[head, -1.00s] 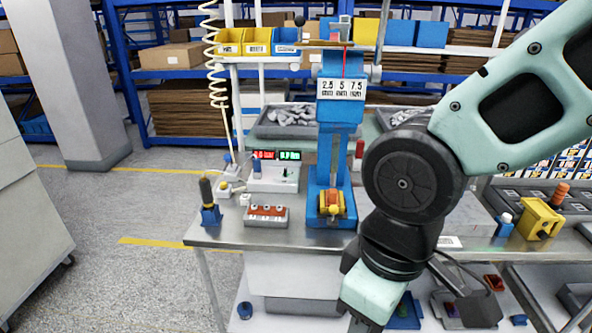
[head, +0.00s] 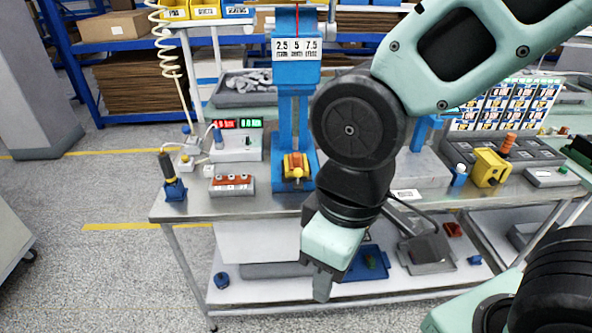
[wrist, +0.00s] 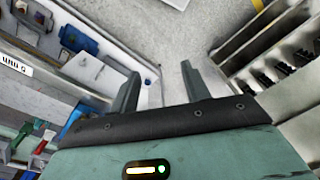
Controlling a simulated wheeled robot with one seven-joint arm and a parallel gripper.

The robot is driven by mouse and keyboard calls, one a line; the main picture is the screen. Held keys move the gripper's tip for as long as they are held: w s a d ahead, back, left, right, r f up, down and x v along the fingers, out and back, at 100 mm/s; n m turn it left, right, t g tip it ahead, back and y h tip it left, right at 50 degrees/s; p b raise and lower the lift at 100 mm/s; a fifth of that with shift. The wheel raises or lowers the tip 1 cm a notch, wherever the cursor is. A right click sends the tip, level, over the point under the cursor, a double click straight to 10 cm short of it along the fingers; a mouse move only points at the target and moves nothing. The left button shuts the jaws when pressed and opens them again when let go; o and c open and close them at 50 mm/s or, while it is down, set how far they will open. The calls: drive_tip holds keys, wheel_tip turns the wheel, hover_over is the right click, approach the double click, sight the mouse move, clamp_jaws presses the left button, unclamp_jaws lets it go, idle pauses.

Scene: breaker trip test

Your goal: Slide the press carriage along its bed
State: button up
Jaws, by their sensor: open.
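A blue upright press (head: 296,78) with a "2.5 5 7.5" label stands on the metal bench in the head view. A yellow and orange block (head: 296,167), apparently the press carriage, sits at its foot; the bed under it is hard to make out. My gripper (head: 322,288) hangs below and right of the block in the picture, in front of the bench and apart from the block. In the wrist view my gripper (wrist: 160,88) has its two fingers spread with nothing between them. The carriage cannot be made out in the wrist view.
An orange-topped box (head: 232,185), a display unit (head: 236,146) and a dark-handled tool in a blue stand (head: 172,178) are left of the press. A yellow block (head: 489,167) stands at right. The lower shelf (head: 265,290) holds trays.

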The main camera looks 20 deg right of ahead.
idle(0.3)
drive_tip(key=c, duration=0.3)
drive_tip(key=w+d+f+m+g+y+b, duration=0.15)
drive_tip(key=w+f+m+y, duration=0.25)
drive_tip(key=w+f+m, duration=0.4)
drive_tip(key=w+d+f+m+g+y+b, duration=0.1)
drive_tip(key=w+f+m+g+y+b, duration=0.25)
drive_tip(key=w+m, duration=0.45)
drive_tip(key=w+d+f+m+t+y+b, duration=0.1)
drive_tip(key=w+d+f+m+t+y, duration=0.25)
drive_tip(key=w+d+m+t, duration=0.5)
drive_tip(key=w+d+f+m+t+y+b, duration=0.15)
drive_tip(key=w+d+m+t+y, duration=0.3)
drive_tip(key=w+d, duration=0.65)
drive_tip(key=p+x, duration=0.4)
drive_tip(key=x, duration=1)
drive_tip(key=shift+s+a+f, duration=0.2)
drive_tip(key=shift+a+f, duration=0.1)
drive_tip(key=shift+f, duration=0.1)
drive_tip(key=shift+c, duration=0.3)
